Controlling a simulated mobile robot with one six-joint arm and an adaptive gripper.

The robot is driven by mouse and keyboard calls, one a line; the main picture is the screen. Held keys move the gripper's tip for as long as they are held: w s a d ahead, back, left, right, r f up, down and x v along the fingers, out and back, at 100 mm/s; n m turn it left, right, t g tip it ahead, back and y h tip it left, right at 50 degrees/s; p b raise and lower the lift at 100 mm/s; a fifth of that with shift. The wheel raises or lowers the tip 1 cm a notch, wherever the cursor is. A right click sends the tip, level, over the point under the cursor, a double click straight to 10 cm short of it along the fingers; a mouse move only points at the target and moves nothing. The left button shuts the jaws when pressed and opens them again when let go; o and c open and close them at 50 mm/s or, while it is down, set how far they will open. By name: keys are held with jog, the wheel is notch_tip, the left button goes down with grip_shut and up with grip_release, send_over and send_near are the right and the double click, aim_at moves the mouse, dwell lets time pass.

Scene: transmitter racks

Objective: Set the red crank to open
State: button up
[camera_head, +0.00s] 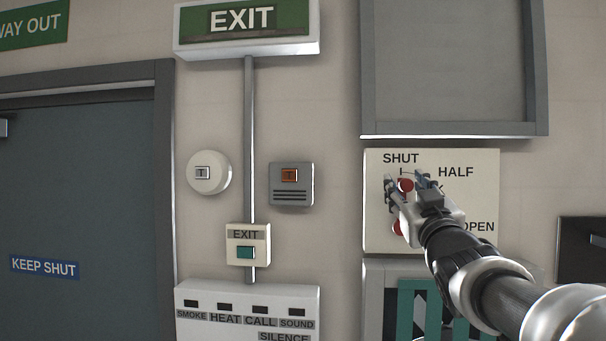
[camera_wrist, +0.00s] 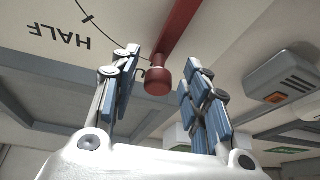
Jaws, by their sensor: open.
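The red crank (camera_head: 405,186) is on a pale wall panel (camera_head: 377,238) marked SHUT, HALF and OPEN. Its arm runs up from the hub, with the knob just under the SHUT mark. In the wrist view the crank's red arm and round knob (camera_wrist: 158,82) show close up, with the HALF mark to the left. My gripper (camera_head: 404,180) is in front of the panel at the knob. In the wrist view my gripper (camera_wrist: 160,72) is open, with one finger on each side of the knob. Gaps show between knob and fingers. My gripper hides part of the panel.
A grey framed board (camera_head: 447,70) juts out above the panel. A grey box (camera_head: 375,300) with green bars stands below it. To the left are an orange-buttoned call box (camera_head: 291,184), an EXIT button (camera_head: 248,251) and an alarm panel (camera_head: 247,325).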

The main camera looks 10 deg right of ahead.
jog(key=shift+w+d+r, duration=0.1)
jog(key=shift+w+r, duration=0.15)
jog(key=shift+s, duration=0.1)
jog(key=shift+c, duration=0.6)
grip_shut()
